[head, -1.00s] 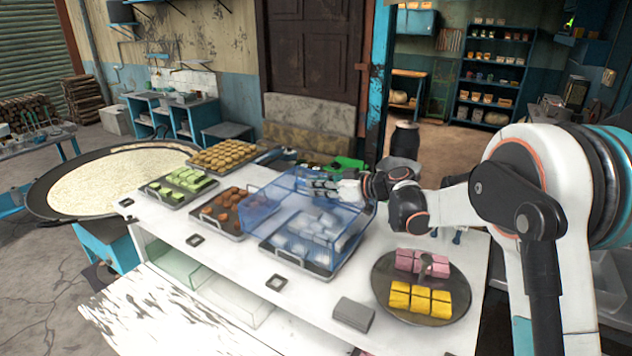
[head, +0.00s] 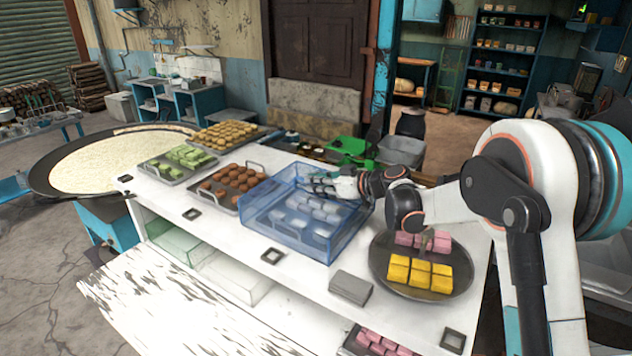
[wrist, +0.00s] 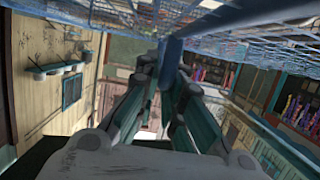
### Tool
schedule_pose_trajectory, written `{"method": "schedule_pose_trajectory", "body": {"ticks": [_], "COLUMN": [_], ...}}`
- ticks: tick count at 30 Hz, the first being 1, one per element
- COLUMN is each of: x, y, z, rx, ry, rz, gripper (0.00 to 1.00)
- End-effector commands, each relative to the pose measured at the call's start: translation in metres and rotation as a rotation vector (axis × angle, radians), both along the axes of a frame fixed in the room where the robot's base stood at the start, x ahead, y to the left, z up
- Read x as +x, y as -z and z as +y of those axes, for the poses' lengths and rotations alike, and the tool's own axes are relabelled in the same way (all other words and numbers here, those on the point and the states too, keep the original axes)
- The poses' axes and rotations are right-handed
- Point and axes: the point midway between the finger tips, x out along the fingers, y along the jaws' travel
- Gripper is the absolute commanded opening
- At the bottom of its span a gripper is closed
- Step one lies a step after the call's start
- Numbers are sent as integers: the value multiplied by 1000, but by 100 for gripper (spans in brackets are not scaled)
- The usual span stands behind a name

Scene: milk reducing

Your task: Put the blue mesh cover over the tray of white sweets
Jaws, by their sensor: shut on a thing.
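The translucent blue mesh cover (head: 345,243) stands over the tray of white sweets on the white counter. The white sweets (head: 318,207) show through its walls, and the cover looks level and down at the counter; I cannot tell whether its rim touches. The tray itself is seen only through the blue cover. My gripper (head: 322,184) is at the cover's upper back right part, shut on it. In the wrist view the blue mesh (wrist: 70,18) spans the top, and the fingers (wrist: 172,58) close on a blue bar of it.
A tray of brown sweets (head: 237,208) lies close to the cover's left. A dark round plate (head: 455,285) with yellow and pink sweets is at the right, under my arm. A grey box (head: 350,288) sits at the front edge. Green sweets (head: 190,157) are further left.

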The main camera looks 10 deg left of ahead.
Motion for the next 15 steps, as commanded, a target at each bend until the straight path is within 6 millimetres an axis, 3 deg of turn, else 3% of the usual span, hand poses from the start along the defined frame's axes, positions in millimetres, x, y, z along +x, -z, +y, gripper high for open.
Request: {"method": "schedule_pose_trajectory", "body": {"ticks": [15], "x": [0], "y": [3], "z": [0], "rx": [0], "ry": [0], "rz": [0], "gripper": [0]}}
